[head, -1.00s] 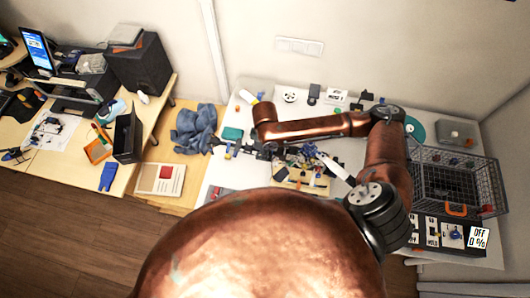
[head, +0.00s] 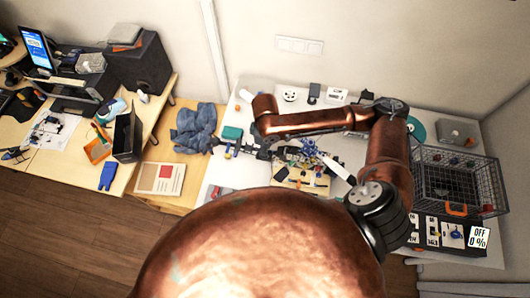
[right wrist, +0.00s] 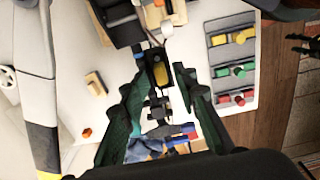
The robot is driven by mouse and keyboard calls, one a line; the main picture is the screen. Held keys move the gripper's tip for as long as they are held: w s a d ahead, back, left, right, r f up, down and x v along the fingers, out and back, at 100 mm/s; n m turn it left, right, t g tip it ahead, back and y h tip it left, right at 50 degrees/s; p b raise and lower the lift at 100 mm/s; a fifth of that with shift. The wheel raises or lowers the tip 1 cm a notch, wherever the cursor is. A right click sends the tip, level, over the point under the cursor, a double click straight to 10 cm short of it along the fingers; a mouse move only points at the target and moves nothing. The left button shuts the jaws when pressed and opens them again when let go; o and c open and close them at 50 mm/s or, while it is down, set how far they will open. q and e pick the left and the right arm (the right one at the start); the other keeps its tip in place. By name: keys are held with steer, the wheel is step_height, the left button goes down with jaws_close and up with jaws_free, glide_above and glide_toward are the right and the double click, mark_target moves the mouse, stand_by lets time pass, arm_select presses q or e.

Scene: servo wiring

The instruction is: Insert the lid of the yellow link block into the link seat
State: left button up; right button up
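In the right wrist view a small yellow piece in a black surround (right wrist: 159,73) lies between the fingertips of my right gripper (right wrist: 160,84). Its fingers are dark green and come in from both sides; whether they touch the piece is unclear. I cannot tell whether this piece is the yellow block's lid, and I cannot single out the link seat. In the head view my right arm reaches left over the white table, with a dark gripper end (head: 257,151) left of the cluttered parts. My left gripper does not show.
A grey tray (right wrist: 218,58) with yellow, green and red pieces stands at the right in the wrist view. A wire basket (head: 455,180) stands at the table's right. A tan board (head: 300,181) with small parts lies mid-table. Blue cloth (head: 196,130) lies left.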

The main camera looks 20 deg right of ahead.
step_height(320, 180, up, 9)
stand_by(0.3)
stand_by(0.4)
